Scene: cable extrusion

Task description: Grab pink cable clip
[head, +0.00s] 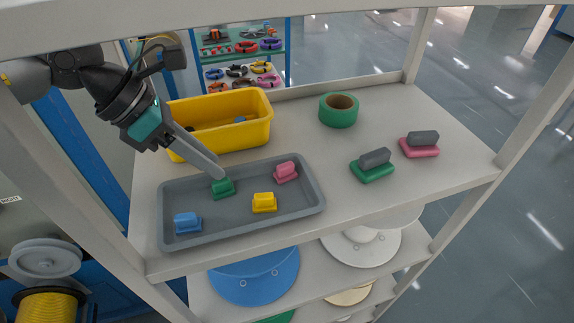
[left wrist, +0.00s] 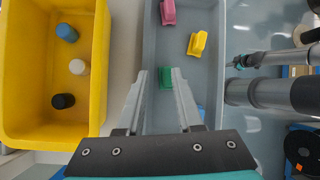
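The pink cable clip (head: 286,172) sits in the grey tray at its upper right side. In the left wrist view the pink clip (left wrist: 168,12) is at the top edge, ahead of the fingertips. My left gripper (head: 220,176) reaches over the tray from the left, left of the pink clip. In the left wrist view its fingers (left wrist: 159,72) are spread, with the green clip (left wrist: 165,78) seen between them. I cannot tell whether they touch it. The head view also shows the green clip (head: 223,189). My right gripper is not seen clearly in either view.
The grey tray (head: 319,208) also holds a yellow clip (head: 264,203) and a blue clip (head: 187,222). A yellow bin (head: 258,127) stands behind it. Green tape (head: 338,112) and two grey-topped blocks, green-based (head: 373,166) and pink-based (head: 420,145), stand right. Shelf posts frame the space.

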